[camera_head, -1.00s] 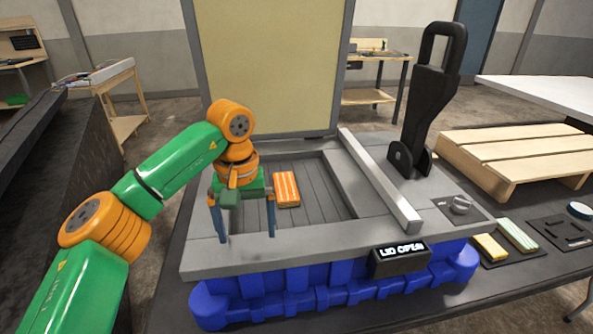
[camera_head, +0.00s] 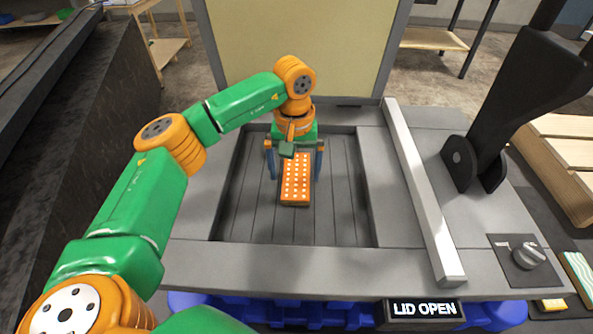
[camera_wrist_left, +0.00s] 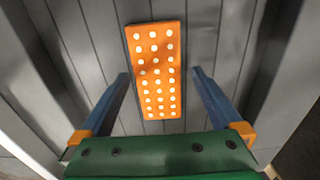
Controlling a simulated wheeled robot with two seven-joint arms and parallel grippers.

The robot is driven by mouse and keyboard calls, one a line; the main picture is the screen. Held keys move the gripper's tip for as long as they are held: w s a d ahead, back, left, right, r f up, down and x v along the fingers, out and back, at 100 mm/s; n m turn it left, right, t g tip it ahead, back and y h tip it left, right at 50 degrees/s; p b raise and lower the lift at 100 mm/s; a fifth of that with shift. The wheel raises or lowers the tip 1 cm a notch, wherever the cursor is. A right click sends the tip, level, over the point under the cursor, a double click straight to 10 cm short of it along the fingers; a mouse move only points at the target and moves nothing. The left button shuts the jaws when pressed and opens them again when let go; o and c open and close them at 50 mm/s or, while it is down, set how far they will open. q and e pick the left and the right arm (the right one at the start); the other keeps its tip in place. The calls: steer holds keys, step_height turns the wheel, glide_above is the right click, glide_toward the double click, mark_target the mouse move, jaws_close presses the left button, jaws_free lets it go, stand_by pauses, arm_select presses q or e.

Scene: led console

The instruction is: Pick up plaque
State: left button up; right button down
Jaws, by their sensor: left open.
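The plaque is an orange block with rows of white dots (camera_head: 295,186). It lies flat on the slatted grey floor of the console's recess. It also shows in the left wrist view (camera_wrist_left: 155,75), lying between my two blue fingers. My left gripper (camera_head: 296,177) is open above the plaque, with one finger on each side of it. The fingers look apart from the plaque; their exact height over it is hard to tell. The far end of the plaque is partly hidden by the gripper in the head view. My right gripper is not in view.
The recess (camera_head: 340,225) has raised grey rims. The yellowish lid (camera_head: 300,50) stands upright behind it. A pale bar (camera_head: 422,190) runs along the right side, beside a black lever (camera_head: 500,110) and a knob (camera_head: 528,256). A "LID OPEN" display (camera_head: 424,309) is at the front.

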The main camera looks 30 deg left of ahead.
arm_select(q)
steer(key=shift+w+f, duration=0.15)
steer(key=shift+f, duration=0.35)
steer(key=shift+w+f, duration=0.15)
steer(key=shift+w, duration=0.1)
steer(key=shift+s, duration=0.15)
steer(key=c, duration=1)
steer(key=shift+r, duration=0.2)
steer(key=c, duration=0.5)
